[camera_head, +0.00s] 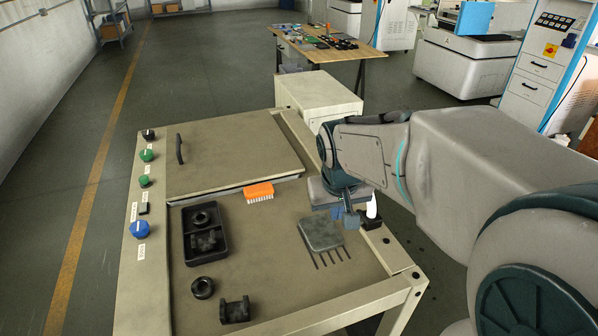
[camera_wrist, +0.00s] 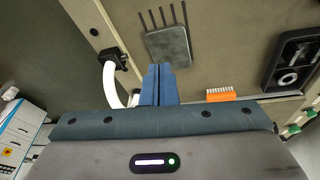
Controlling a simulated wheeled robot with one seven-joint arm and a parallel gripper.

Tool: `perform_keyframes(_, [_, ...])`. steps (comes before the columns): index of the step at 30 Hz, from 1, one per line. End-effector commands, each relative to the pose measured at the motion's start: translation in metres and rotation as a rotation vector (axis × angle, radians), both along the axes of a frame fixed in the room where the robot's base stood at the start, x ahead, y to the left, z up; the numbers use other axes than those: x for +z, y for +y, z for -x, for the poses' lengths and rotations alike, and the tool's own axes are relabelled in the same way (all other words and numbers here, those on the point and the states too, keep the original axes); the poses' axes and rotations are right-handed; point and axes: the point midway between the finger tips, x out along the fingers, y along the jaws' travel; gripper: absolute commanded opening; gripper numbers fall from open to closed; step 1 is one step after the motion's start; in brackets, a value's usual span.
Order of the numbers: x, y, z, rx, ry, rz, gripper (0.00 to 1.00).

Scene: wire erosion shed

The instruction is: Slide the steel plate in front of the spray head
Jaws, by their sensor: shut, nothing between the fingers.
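The steel plate (camera_head: 320,235) is a flat grey square with rounded corners. It lies on the worktop over one end of several dark parallel slots (camera_head: 333,258); it also shows in the wrist view (camera_wrist: 168,46). The spray head appears to be the white curved tube (camera_head: 371,207) on a black base (camera_head: 371,223) at the worktop's right edge; the wrist view also shows the tube (camera_wrist: 111,86). My gripper (camera_head: 350,221) is shut and empty, between the plate and the tube. In the wrist view its blue fingertips (camera_wrist: 158,68) point at the plate's edge; contact cannot be told.
An orange brush (camera_head: 259,192) lies behind the plate. A black tray (camera_head: 204,234) with black parts is to the left, with a ring (camera_head: 203,288) and a block (camera_head: 235,311) in front. A handled lid (camera_head: 230,155) covers the rear. The worktop's front right is clear.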

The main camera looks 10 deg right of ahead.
Motion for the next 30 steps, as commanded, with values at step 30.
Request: perform_keyframes(30, [-0.109,0.006,-0.197,0.007,-0.053,-0.089,0.00])
